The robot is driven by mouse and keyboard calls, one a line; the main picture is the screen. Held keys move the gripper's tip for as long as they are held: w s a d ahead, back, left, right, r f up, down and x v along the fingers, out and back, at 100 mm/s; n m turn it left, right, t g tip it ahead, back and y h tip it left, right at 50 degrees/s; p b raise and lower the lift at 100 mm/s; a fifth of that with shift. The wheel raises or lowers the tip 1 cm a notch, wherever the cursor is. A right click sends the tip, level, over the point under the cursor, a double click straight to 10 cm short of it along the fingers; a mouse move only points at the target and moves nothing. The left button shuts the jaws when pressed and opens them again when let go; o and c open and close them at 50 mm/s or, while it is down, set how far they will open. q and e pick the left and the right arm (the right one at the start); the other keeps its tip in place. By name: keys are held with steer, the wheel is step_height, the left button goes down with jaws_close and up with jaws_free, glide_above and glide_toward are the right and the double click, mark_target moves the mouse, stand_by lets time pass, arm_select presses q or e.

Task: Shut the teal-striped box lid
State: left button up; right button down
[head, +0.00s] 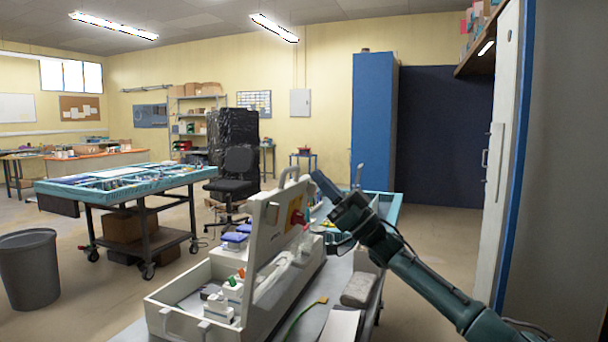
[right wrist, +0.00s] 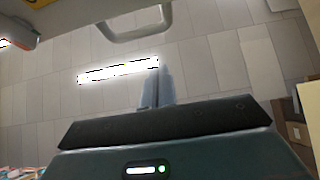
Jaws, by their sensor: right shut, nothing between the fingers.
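A pale grey box (head: 178,320) stands open at the bottom middle of the head view. Its lid (head: 265,240) is raised nearly upright, with a handle (head: 290,173) on its top edge and a red knob on an orange plate. No teal stripe can be made out on it from here. My right gripper (head: 319,180) is shut and empty beside the lid's upper right, at the lid's far side; contact cannot be told. In the right wrist view, its fingers (right wrist: 157,88) point up below a grey handle (right wrist: 140,28). My left gripper is not in view.
Sockets with blue, green and orange parts (head: 232,285) sit inside the box. The box stands on a grey bench with a grey block (head: 358,290) and a cable to its right. A teal-topped cart (head: 120,183) and a bin (head: 29,270) stand left, with open floor between.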

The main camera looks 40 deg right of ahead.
steer(key=shift+w+a+p, duration=0.15)
steer(key=shift+w+a, duration=0.2)
steer(key=shift+w, duration=0.3)
steer(key=shift+w+a+p, duration=0.15)
steer(key=shift+w+a, duration=0.15)
steer(key=shift+w, duration=0.3)
steer(key=shift+w+a+p, duration=0.15)
steer(key=shift+w+a, duration=0.2)
steer(key=shift+w, duration=0.3)
steer(key=shift+r, duration=0.1)
